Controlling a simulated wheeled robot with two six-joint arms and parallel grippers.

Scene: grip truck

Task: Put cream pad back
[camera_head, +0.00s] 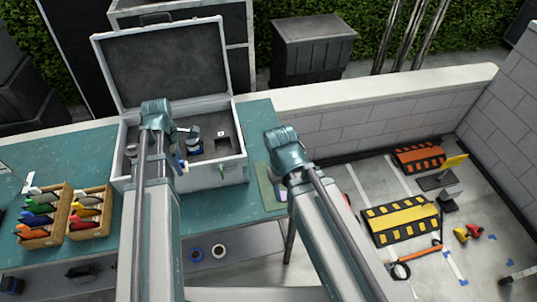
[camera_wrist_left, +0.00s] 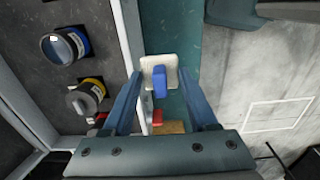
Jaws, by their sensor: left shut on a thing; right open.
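My left gripper (camera_head: 180,160) is at the front part of the open grey case (camera_head: 205,178), pointing down. In the left wrist view my left gripper (camera_wrist_left: 160,80) is shut on the cream pad (camera_wrist_left: 158,63), a small pale square with a blue grip (camera_wrist_left: 159,85). There the pad shows beside the case wall (camera_wrist_left: 128,40), against the teal table. In the head view my arm hides most of it. The case has dark foam with cutouts. My right gripper (camera_head: 278,180) is open, at the table's right end over a green mat (camera_head: 266,190).
Two wooden trays (camera_head: 67,228) of coloured tools stand at the left on the teal table (camera_head: 90,160). The raised lid (camera_head: 165,60) stands behind the case.

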